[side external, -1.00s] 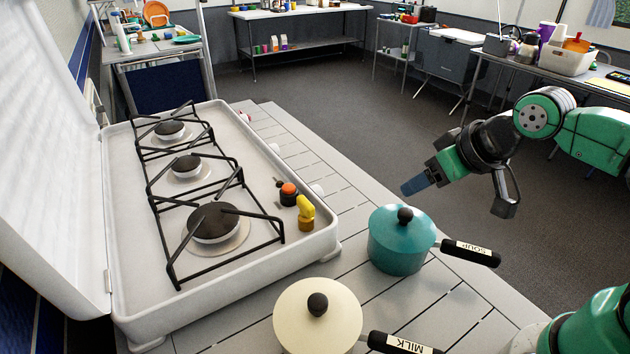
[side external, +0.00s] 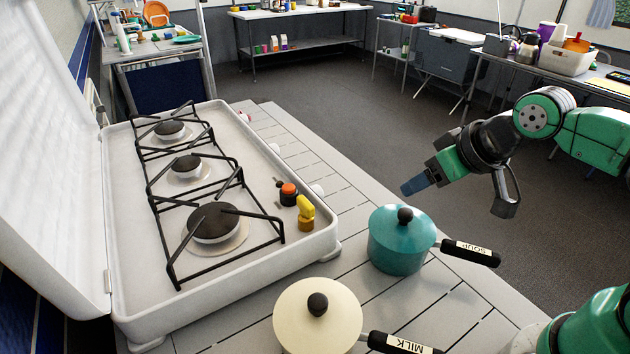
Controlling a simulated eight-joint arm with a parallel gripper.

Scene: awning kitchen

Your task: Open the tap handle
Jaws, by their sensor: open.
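A yellow tap handle (side external: 305,206) stands on a small brass-coloured base at the right front part of the white stove (side external: 325,238). It is close to an orange-topped black knob (side external: 288,194). My gripper (side external: 458,197) is open and empty, in the air to the right of the stove and above the teal pot. One blue finger points to the left, and one dark finger hangs lower on the right. My gripper is well apart from the tap handle and touches nothing visible.
A teal pot (side external: 396,245) labelled SOUP and a cream pot (side external: 318,318) labelled MILK stand on the slatted table (side external: 300,155) right of the stove, their black handles pointing right. The stove's white lid (side external: 50,150) is raised at left. Black grates (side external: 245,175) cover the burners.

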